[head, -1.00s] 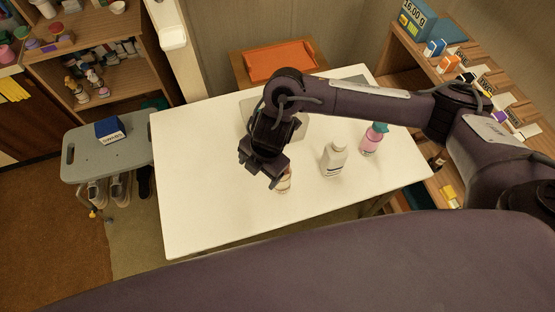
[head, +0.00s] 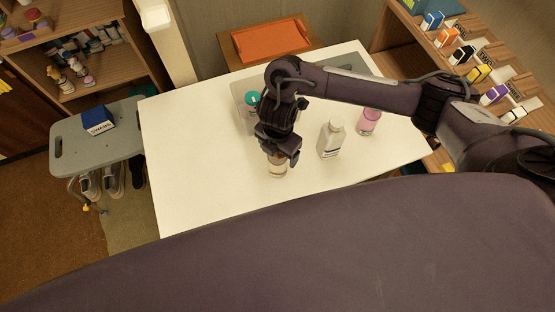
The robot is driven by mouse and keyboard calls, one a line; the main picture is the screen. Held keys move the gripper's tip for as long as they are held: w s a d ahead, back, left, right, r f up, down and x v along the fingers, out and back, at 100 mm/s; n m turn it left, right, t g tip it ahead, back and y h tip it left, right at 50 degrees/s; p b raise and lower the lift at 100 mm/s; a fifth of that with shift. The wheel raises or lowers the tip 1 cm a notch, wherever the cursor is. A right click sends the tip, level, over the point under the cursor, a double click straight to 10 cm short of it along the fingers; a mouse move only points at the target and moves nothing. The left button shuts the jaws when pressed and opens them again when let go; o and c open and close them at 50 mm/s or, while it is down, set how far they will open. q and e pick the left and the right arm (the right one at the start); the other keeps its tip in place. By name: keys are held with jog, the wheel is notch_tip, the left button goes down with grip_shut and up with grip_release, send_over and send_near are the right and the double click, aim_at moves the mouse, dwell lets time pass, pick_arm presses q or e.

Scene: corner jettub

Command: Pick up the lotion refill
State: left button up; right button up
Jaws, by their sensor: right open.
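No label reading lotion refill is legible. A small pale bottle or jar (head: 277,170) stands on the white table (head: 200,195), its top hidden by my right gripper. My right gripper (head: 279,155) points down over it, open, with its fingers around or just in front of its top; contact cannot be told. A white bottle (head: 330,140) with a dark-printed label stands upright to the right. A pink bottle (head: 369,123) stands farther right, its top hidden by my arm. My left gripper is not in view.
A teal-topped item (head: 252,98) is at a grey tray (head: 238,92), partly behind my right arm. An orange tray (head: 270,40) lies behind the table. A grey stool (head: 75,150) holds a blue box (head: 97,121). The table's left and front are clear.

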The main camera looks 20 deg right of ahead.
jog(key=shift+r, duration=0.1)
jog(key=c, duration=1.6)
